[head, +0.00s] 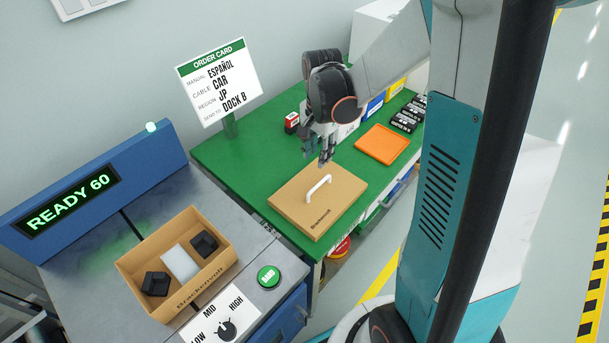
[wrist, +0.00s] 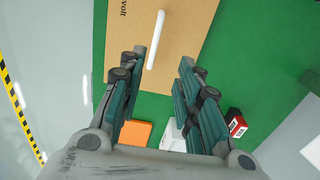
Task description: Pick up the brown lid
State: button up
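The brown lid (head: 300,205) lies flat on the green table (head: 222,160), with a white arched handle (head: 318,187) on top. In the wrist view the lid (wrist: 187,35) fills the upper middle, and its handle (wrist: 155,40) shows close to the left fingertip. My gripper (head: 317,156) points down above the lid's far edge, behind the handle in the head view. In the wrist view my gripper (wrist: 163,57) has its fingers apart with nothing between them. It looks apart from the handle; the exact height is hard to tell.
An orange tray (head: 382,145), black packs (head: 408,115) and a red box (head: 292,122) are farther back on the table. An order card (head: 219,82) stands at the back left. An open carton (head: 222,258) with black items sits on the turntable station at left.

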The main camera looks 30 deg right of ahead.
aim_at(319, 183)
notch_tip(319, 183, down, 9)
jog(key=b, duration=0.3)
jog(key=shift+s+d+f+b, duration=0.2)
jog(key=shift+f+b, duration=0.6)
jog(key=shift+f, duration=0.5)
jog(key=shift+s+d+f+b, duration=0.15)
jog(key=shift+f+b, duration=0.6)
jog(key=shift+f, duration=0.55)
jog(key=shift+w+r, duration=0.1)
grip_shut()
